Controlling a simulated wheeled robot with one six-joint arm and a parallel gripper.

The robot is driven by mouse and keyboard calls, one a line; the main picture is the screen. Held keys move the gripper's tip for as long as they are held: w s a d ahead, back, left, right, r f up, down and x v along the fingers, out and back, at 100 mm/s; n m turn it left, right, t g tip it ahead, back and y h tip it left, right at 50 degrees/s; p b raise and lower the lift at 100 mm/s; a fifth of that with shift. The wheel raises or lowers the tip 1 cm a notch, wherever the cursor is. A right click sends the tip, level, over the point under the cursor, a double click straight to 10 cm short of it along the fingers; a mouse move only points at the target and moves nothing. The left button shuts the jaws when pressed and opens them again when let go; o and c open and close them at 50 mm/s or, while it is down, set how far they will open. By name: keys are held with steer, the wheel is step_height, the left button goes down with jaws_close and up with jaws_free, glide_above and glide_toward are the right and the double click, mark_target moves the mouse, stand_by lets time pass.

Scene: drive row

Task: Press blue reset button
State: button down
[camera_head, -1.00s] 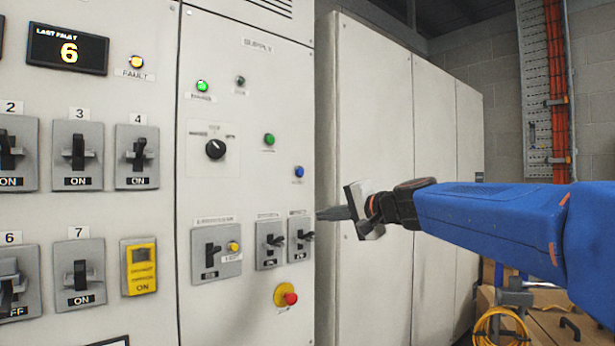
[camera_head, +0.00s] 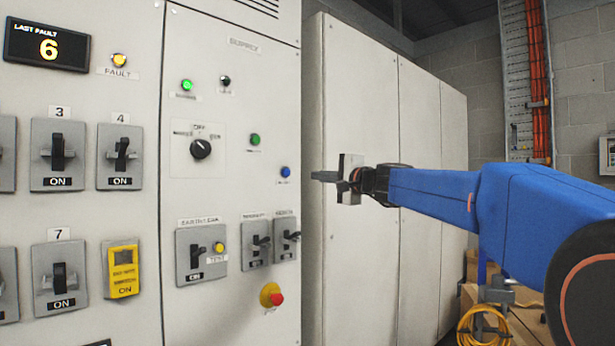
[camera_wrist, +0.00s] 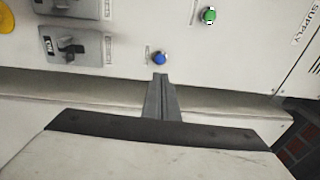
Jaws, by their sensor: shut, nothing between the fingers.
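The blue button (camera_head: 285,171) is a small round push button near the right edge of the supply panel, below and right of a green button. My gripper (camera_head: 314,176) is to the right of the blue button at nearly the same height in the head view, its fingers together and empty. In the wrist view the blue button (camera_wrist: 158,58) sits just beyond the shut fingertips (camera_wrist: 160,76). A small gap shows between them in the picture. I cannot tell the exact distance to the panel face.
A green button (camera_head: 255,139), a black rotary switch (camera_head: 201,149) and a red emergency stop (camera_head: 276,299) are on the same panel. Toggle switches (camera_head: 256,243) sit below. A tall grey cabinet (camera_head: 360,100) stands behind my arm. Yellow cable (camera_head: 482,328) lies at lower right.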

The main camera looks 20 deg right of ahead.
glide_toward(287, 172)
steer(key=x, duration=0.5)
steer(key=shift+w+f, duration=0.15)
steer(key=shift+w+a, duration=0.25)
steer(key=shift+w, duration=0.3)
